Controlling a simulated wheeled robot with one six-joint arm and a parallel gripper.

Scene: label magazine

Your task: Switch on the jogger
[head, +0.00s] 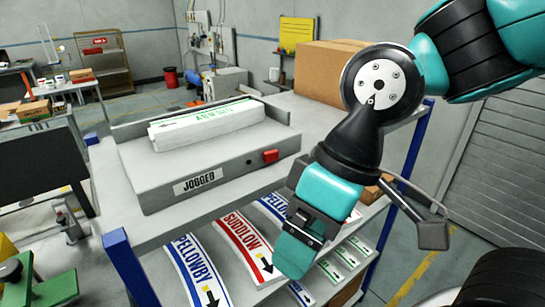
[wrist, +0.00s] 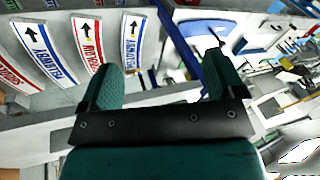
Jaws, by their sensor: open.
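The jogger (head: 205,170) is a grey box with a sloped front and a "JOGGEB"-like name plate, standing on the rack's top shelf in the head view. A red switch (head: 270,156) sits on its front at the right; whether it is on or off I cannot tell. A stack of white sheets with green print (head: 208,122) lies on its top. My gripper (head: 298,252) is in front of the rack, below and right of the switch and apart from it. In the wrist view its two teal fingers (wrist: 162,72) are spread with nothing between them. The switch does not show there.
A cardboard box (head: 322,70) stands behind the jogger. A blue rack post (head: 124,265) is at the front left. Label stacks (head: 243,250) fan out on the lower shelf; labels (wrist: 90,45) also fill the wrist view's left. Open floor lies right of the rack.

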